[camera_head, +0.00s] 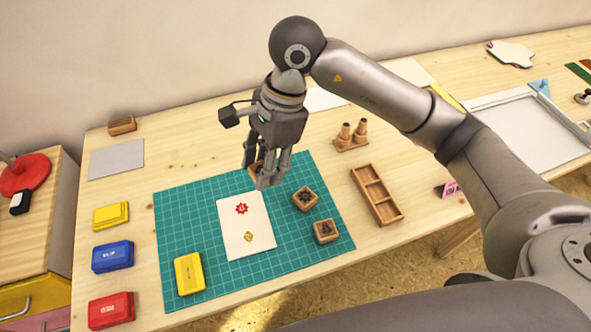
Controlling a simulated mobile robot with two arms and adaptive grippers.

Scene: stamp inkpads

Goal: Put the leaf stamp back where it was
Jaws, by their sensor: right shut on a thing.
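My right gripper (265,173) comes down from above over the far part of the green cutting mat (177,225). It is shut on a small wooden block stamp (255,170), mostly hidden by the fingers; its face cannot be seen. Two other wooden stamps lie on the mat with dark designs up: one (305,199) right of the card, the other (325,231) nearer the front edge. The cream card (232,215) carries a red flower print and a yellow-brown print below it. A wooden tray (377,195) with compartments, apparently empty, stands right of the mat. My left gripper is out of view.
A yellow pad (189,273) lies on the mat's front left. Yellow (111,215), blue (112,256) and red (111,310) inkpads line the table's left side. A wooden holder with pegs (351,136) stands behind the tray. The mat's left part is clear.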

